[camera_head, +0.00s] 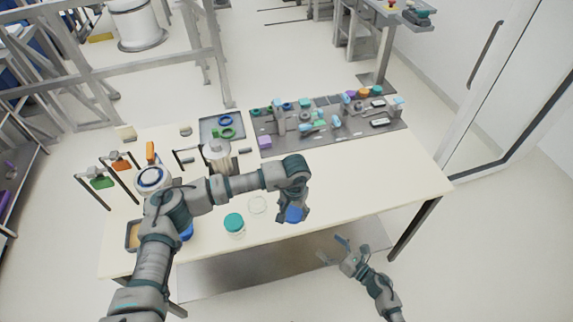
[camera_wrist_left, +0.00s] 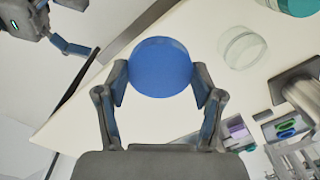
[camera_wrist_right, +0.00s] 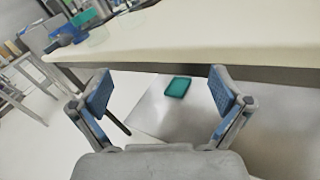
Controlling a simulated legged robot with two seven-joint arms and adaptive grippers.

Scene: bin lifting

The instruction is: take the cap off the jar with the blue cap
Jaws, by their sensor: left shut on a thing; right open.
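The round blue cap (camera_head: 293,215) is between the fingers of my left gripper (camera_head: 294,208), at the table's front edge. In the left wrist view the blue cap (camera_wrist_left: 160,67) fills the gap between both fingertips, and my left gripper (camera_wrist_left: 160,84) is shut on it. Whether a jar body is under the cap is hidden. My right gripper (camera_head: 346,246) is open and empty, in front of and below the table edge. The right wrist view shows its fingers (camera_wrist_right: 160,92) wide apart with nothing between them.
A clear round jar (camera_head: 257,204) and a jar with a teal cap (camera_head: 234,223) stand left of the blue cap. A grey mat (camera_head: 285,155) with several tools lies at the back. The table (camera_head: 370,180) is clear on the right.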

